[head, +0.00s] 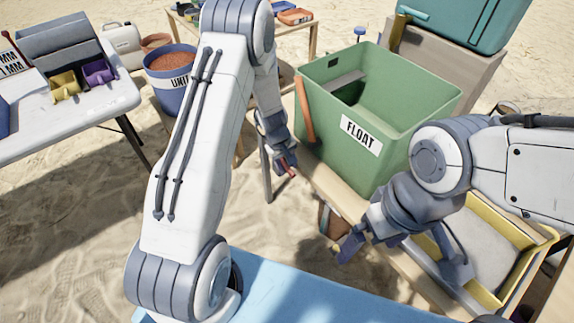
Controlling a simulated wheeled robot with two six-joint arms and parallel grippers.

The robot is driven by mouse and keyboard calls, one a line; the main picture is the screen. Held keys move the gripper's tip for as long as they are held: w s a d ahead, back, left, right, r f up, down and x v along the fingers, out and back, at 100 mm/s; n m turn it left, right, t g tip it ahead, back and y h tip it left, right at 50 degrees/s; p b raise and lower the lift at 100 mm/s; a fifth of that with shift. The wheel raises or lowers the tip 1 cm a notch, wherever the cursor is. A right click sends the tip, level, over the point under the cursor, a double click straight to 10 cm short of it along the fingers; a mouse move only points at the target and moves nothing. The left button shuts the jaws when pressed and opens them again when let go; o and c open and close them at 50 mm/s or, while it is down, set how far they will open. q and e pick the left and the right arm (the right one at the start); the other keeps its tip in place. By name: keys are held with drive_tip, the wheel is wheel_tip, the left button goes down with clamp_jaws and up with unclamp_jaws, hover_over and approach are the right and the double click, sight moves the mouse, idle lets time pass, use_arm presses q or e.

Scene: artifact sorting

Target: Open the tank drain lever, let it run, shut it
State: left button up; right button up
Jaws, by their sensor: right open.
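The green tank (395,150) labelled FLOAT stands on a wooden bench, with a dark opening inside it. An orange-brown bar (304,112) runs upright along its left corner; I cannot tell whether this is the drain lever. My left gripper (287,168) points down beside the tank's lower left corner. A small reddish piece shows at its fingertips, and I cannot tell whether it is gripped. My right gripper (402,258) is open, in front of the tank and to the right, with its fingers spread wide. The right arm hides part of the tank's right side.
A yellow-rimmed tray (533,249) lies at the right under my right arm. A blue bucket (170,85) of reddish grains stands at the upper left. A white table (90,116) holds yellow and purple scoops. A teal case (470,20) sits behind the tank. Open sand lies at left.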

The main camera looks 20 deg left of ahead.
use_arm(q)
drive_tip(key=shift+d, duration=0.1)
wheel_tip(320, 180, up, 10)
drive_tip(key=s+a+p, duration=0.1)
drive_tip(key=p, duration=0.1)
drive_tip(key=shift+s+a+r, duration=0.15)
drive_tip(key=shift+s+a, duration=0.1)
